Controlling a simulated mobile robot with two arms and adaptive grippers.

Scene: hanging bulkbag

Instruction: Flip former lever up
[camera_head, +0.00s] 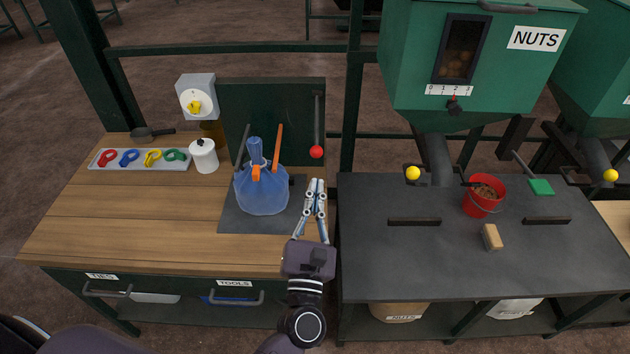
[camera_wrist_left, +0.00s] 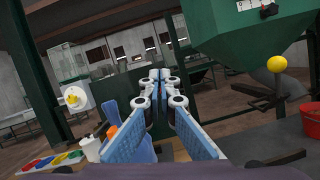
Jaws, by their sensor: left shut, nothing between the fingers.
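The former lever is a dark rod with a red ball knob (camera_head: 316,152), on the right side of the dark green upright panel (camera_head: 268,112). It hangs with the ball at its lower end. My left gripper (camera_head: 316,181) is shut and empty, its fingertips just below the red ball in the head view; I cannot tell whether they touch it. A blue bag (camera_head: 262,192) with orange straps stands in front of the panel, left of the gripper. My right gripper is not in view.
On the wooden bench (camera_head: 120,220) are a tray of colored clips (camera_head: 110,160), a white canister (camera_head: 203,156) and a yellow-knobbed dial box (camera_head: 196,97). On the right, a dark table (camera_head: 370,270) holds a red bucket (camera_head: 484,197) below a green hopper (camera_head: 410,60).

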